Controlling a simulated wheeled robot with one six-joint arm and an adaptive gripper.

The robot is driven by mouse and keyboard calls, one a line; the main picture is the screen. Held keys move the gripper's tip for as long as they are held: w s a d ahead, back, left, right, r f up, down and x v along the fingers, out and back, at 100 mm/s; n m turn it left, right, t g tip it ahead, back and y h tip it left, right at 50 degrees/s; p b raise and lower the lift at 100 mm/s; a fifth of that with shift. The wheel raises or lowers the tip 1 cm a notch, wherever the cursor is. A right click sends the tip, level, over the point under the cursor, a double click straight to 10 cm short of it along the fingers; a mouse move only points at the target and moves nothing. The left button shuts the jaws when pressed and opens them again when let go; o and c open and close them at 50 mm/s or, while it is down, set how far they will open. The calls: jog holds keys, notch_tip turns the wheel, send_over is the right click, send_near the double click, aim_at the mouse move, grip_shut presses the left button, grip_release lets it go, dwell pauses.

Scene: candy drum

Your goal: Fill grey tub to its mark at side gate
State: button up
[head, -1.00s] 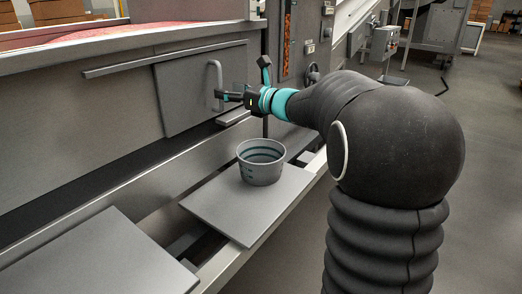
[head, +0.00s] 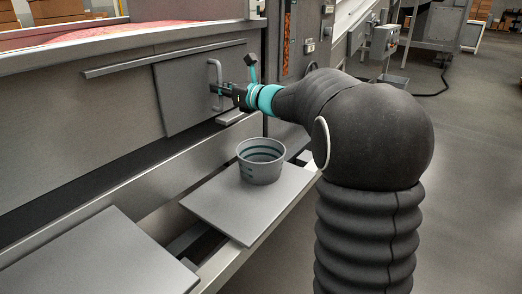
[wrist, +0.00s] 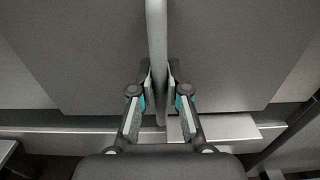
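The grey tub (head: 261,165) stands upright on a grey shelf plate (head: 232,215), below and right of the gate. Dark bands show inside it, and small marks on its outer wall. It looks empty. The side gate (head: 184,98) is a flat grey panel in the machine wall, with an upright bar handle (head: 214,72). My gripper (head: 216,91) is at the handle's lower part. In the wrist view, my gripper (wrist: 160,76) has one finger on each side of the handle (wrist: 157,40), both close against it; exact contact is hard to see.
A horizontal rail (head: 120,62) runs above the gate. A small ledge (head: 234,117) sticks out below it. Another grey plate (head: 95,262) lies at lower left. Pink-red contents (head: 90,32) show at the top left. Open floor (head: 465,190) lies at right.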

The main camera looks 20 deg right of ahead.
aim_at(191, 92)
jog(key=shift+a, duration=0.1)
grip_shut()
jog(key=shift+s+a+b, duration=0.55)
jog(key=shift+s+a, duration=0.2)
jog(key=shift+a, duration=0.3)
jog(key=shift+s+a+b, duration=0.5)
jog(key=shift+s+a, duration=0.3)
jog(key=shift+a, duration=0.2)
jog(key=shift+s+a+b, duration=0.55)
jog(key=shift+s+a, duration=0.2)
jog(key=shift+a, duration=0.3)
jog(key=shift+d+r, duration=0.1)
jog(key=shift+w+d+r+p, duration=0.1)
jog(key=shift+w+d+p, duration=0.35)
jog(key=shift+w+d, duration=0.55)
jog(key=shift+w+d+f+p, duration=0.1)
jog(key=shift+w+d+p, duration=0.5)
jog(key=shift+d, duration=0.55)
jog(key=shift+w+d+r+p, duration=0.1)
jog(key=shift+w+d+p, duration=0.25)
jog(key=shift+w+d, duration=0.65)
jog(key=shift+d, duration=0.4)
